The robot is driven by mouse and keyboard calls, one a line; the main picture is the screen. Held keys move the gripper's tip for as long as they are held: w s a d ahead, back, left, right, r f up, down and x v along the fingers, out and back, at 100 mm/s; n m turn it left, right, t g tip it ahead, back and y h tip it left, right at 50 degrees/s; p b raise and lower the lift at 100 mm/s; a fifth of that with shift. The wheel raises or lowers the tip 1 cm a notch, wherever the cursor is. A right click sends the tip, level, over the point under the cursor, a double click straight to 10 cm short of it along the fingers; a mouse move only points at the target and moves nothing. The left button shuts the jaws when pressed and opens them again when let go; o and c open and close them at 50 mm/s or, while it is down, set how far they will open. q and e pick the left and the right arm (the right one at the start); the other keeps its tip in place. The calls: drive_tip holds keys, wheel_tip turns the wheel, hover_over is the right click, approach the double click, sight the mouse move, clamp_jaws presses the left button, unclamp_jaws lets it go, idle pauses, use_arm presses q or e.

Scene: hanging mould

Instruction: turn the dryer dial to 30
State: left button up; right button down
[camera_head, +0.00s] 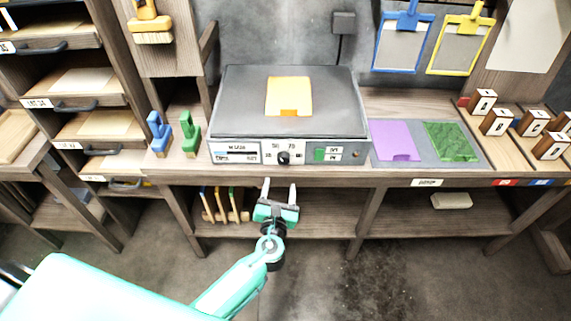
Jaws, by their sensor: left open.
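The dryer (236,107) is a grey flat-topped box on the workbench, with an orange sheet (288,96) lying on its top. Its black dial (284,158) is on the light front panel, with small number marks around it. The pointer's setting is too small to read. My left gripper (279,187) is open and empty, a little below and in front of the dial, with its two fingers pointing toward the bench. It appears apart from the dial. My right gripper is not in view.
A green switch (320,154) sits right of the dial. Blue (158,132) and green (190,132) handled tools stand left of the dryer. Purple (394,140) and green (450,141) sheets lie on a grey mat at right. The bench's front edge is just above my gripper.

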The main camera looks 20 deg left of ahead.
sight(283, 162)
use_arm(q)
drive_tip(key=w, duration=0.3)
drive_tip(key=w+a, duration=0.1)
drive_tip(key=w, duration=0.5)
drive_tip(key=shift+w+a+p, duration=0.15)
drive_tip(key=shift+a+p, duration=0.2)
drive_tip(key=shift+a, duration=0.05)
drive_tip(key=c, duration=1)
